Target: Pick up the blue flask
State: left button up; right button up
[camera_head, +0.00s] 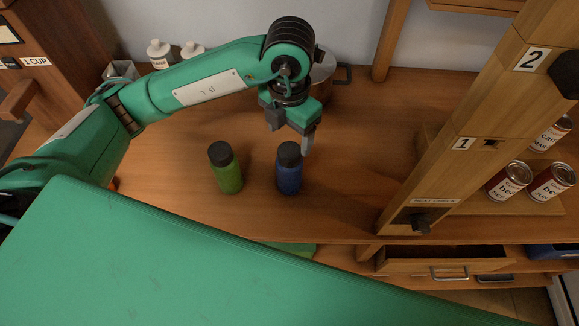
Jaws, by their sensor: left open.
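The blue flask (289,176) with a black cap stands upright on the wooden counter (345,205). A green flask (228,175) with a black cap stands upright to its left, a small gap apart. My left gripper (293,135) comes in from the left and points down just behind and above the blue flask's cap. It is open and holds nothing. One finger shows to the right of the cap; I cannot tell whether it touches the flask. My right gripper is not in view.
A metal pot (322,68) stands behind my left arm. White jars (159,53) are at the back left. A wooden post (470,130) with numbered labels rises at the right, with several cans (508,181) on a shelf beyond it. The counter right of the blue flask is clear.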

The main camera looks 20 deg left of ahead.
aim_at(290, 149)
pick_arm(q)
jog(key=shift+s+d+f+p, duration=0.1)
jog(key=shift+s+f+p, duration=0.05)
jog(key=shift+f+p, duration=0.5)
jog(key=f, duration=0.1)
jog(key=f+p, duration=0.1)
jog(key=f, duration=0.1)
jog(key=shift+s, duration=0.35)
jog(key=shift+w+f, duration=0.1)
jog(key=shift+f, duration=0.5)
grip_shut()
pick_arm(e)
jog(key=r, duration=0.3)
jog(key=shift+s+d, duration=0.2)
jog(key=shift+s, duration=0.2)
pick_arm(q)
jog(key=shift+d+r, duration=0.1)
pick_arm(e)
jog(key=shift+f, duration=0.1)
